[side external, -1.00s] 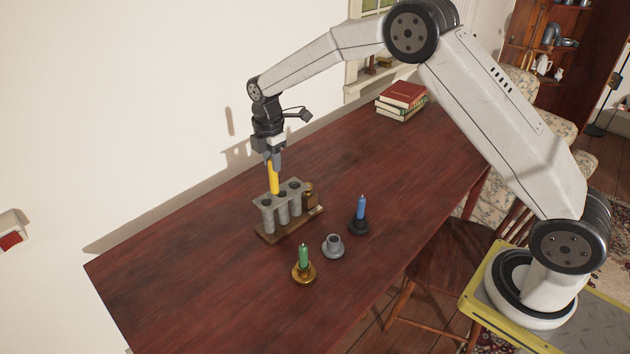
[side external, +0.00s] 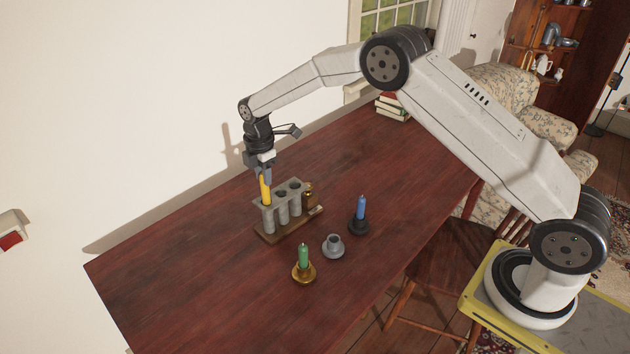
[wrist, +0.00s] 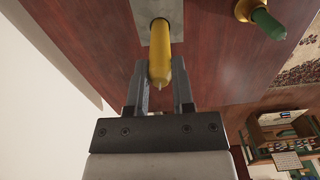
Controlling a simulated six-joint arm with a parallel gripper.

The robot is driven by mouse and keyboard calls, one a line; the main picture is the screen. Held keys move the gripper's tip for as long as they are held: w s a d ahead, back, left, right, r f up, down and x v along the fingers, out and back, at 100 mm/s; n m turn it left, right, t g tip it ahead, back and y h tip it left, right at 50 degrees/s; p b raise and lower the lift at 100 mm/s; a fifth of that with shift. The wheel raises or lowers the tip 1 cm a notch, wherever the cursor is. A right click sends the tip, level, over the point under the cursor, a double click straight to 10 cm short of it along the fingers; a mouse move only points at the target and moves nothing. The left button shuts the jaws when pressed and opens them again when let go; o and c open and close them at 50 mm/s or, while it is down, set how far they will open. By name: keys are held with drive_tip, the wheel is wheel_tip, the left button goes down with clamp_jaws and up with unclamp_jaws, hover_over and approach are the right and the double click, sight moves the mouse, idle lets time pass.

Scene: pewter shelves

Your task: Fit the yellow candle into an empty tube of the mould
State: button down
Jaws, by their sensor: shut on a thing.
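The yellow candle (side external: 265,188) is upright in my gripper (side external: 264,175), over the left end of the grey mould (side external: 283,213). Its lower end meets the top of the leftmost tube; I cannot tell how far it is inside. The middle and right tubes show dark open mouths. In the wrist view, the candle (wrist: 160,62) lies between the two fingers of my gripper (wrist: 162,92), its far end against the mould's grey top plate (wrist: 143,14). My gripper is shut on the candle's upper part.
A brass-coloured piece (side external: 309,196) stands at the mould's right end. In front are a green candle (side external: 303,257) in a brass holder, an empty grey holder (side external: 333,246) and a blue candle (side external: 361,208) in a dark holder. Books (side external: 392,107) lie far back. The table's left part is clear.

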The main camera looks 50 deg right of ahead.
sight(267, 204)
drive_tip(key=shift+f, duration=2.7)
drive_tip(key=shift+c, duration=2.4)
unclamp_jaws()
drive_tip(key=shift+f, duration=0.1)
wheel_tip(267, 204, up, 12)
drive_tip(key=shift+r, duration=0.15)
